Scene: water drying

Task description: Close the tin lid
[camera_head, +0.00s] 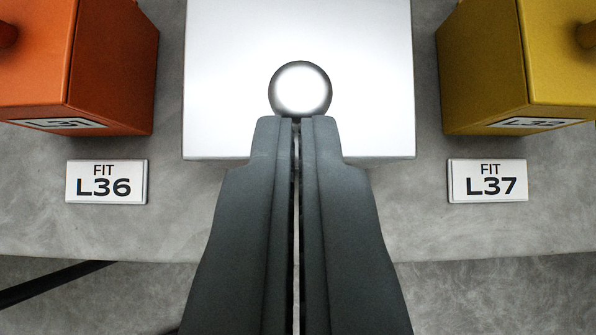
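A silver-white tin (225,90) stands in the upper middle of the picture. I see its flat, shiny face from above, and I cannot tell how far its lid stands open. A round metallic knob (300,88) sits on that face near its front edge. My gripper (297,122) comes from the bottom of the picture, and its two dark fingers lie almost together with a thin slit between them. The fingertips are right at the knob's near side and overlap its lower edge in the picture. Whether they touch it I cannot tell.
An orange box (110,75) stands at the left and a yellow box (485,65) at the right. Label plates FIT L36 (106,182) and FIT L37 (487,181) lie on the grey surface (420,230). Its front edge crosses below. A dark bar (50,284) shows at lower left.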

